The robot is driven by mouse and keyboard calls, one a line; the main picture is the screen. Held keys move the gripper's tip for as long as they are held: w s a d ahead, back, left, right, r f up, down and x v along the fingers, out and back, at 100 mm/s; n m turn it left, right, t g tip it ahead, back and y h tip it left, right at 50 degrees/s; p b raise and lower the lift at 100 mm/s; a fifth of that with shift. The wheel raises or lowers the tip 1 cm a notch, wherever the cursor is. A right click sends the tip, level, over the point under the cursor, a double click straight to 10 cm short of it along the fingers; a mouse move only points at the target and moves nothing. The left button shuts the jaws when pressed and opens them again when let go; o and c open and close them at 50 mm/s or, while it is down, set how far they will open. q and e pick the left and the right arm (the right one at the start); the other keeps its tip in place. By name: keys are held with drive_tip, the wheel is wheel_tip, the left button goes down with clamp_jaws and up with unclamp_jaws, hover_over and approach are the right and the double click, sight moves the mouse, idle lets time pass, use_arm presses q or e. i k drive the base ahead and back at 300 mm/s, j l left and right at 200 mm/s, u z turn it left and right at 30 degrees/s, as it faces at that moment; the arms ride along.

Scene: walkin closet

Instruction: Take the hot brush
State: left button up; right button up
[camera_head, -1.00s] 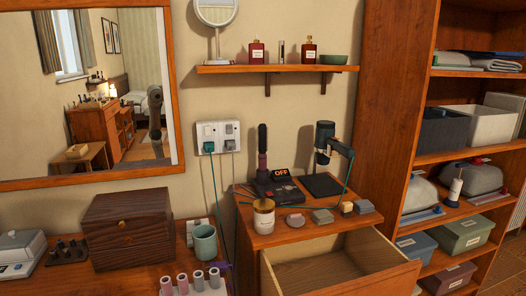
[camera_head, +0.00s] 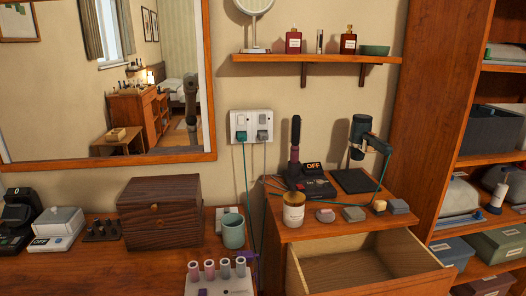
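What looks like the hot brush (camera_head: 295,140) stands upright at the back of the small wooden cabinet, with a black upper part and a mauve lower part. Its lower end sits in or behind a black dock (camera_head: 318,188), and I cannot tell exactly how it is held. A small display (camera_head: 313,167) on the dock reads "OFF" in orange. Neither of my grippers is in view.
A dark hair dryer (camera_head: 359,137) with a teal cord stands on a black stand to the right. A labelled jar (camera_head: 293,209) and several small blocks line the cabinet front. The drawer (camera_head: 370,265) below is open. Cords hang from the wall socket (camera_head: 252,126). A shelf (camera_head: 315,57) is above.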

sight(296, 123)
drive_tip(key=i+l+u, duration=0.25)
drive_tip(key=l, duration=0.35)
drive_tip(key=l+u, duration=0.3)
drive_tip(key=l, duration=0.35)
drive_tip(key=i+l+u, duration=0.25)
drive_tip(key=l, duration=0.45)
drive_tip(key=k+j, duration=0.05)
drive_tip(key=k, duration=0.05)
